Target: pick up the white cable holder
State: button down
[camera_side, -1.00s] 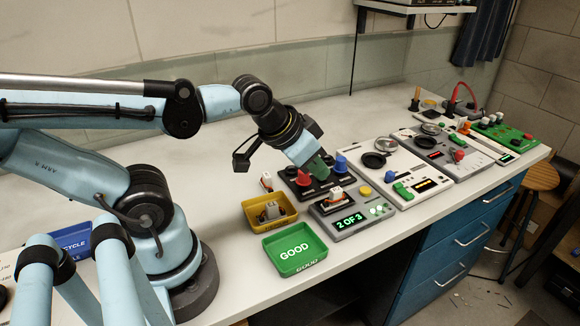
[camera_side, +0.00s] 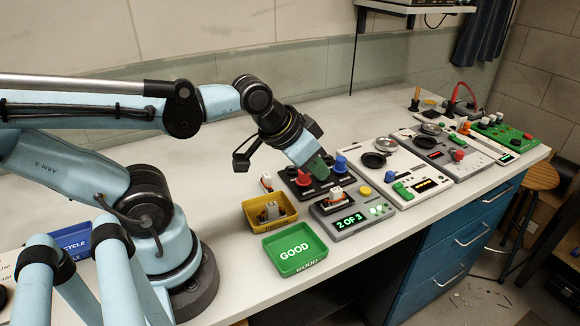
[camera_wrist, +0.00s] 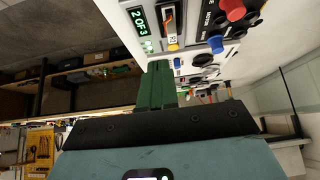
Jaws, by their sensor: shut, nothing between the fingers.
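My gripper (camera_side: 321,172) is above the black panel with its green fingers shut together and empty. The shut fingers (camera_wrist: 158,85) also show in the wrist view. A small white block with an orange lead (camera_side: 336,193) sits in the black cradle of the grey tester (camera_side: 352,225), just below and right of the fingertips. It shows in the wrist view (camera_wrist: 170,38) too. Another small white piece with an orange lead (camera_side: 266,182) stands behind the yellow tray (camera_side: 254,218). I cannot tell which of these is the white cable holder. The fingers touch neither.
A black panel (camera_side: 300,192) with red and blue knobs lies beneath my gripper. A green GOOD tray (camera_side: 315,249) stands in front, and a grey part (camera_side: 273,210) is in the yellow tray. More control panels (camera_side: 410,188) fill the right. The bench behind is clear.

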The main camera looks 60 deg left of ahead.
dwell(0.3)
jog(key=c, duration=1)
grip_release()
jog(key=shift+w, duration=0.1)
jog(key=r+g, duration=0.2)
jog(key=g, duration=0.5)
send_over(336, 189)
jog(key=f, duration=0.6)
jog(key=shift+w+a+f, duration=0.1)
jog(key=shift+w+f, duration=0.1)
jog(key=shift+f, duration=0.1)
jog(key=shift+s+f, duration=0.2)
jog(key=shift+f, duration=2.7)
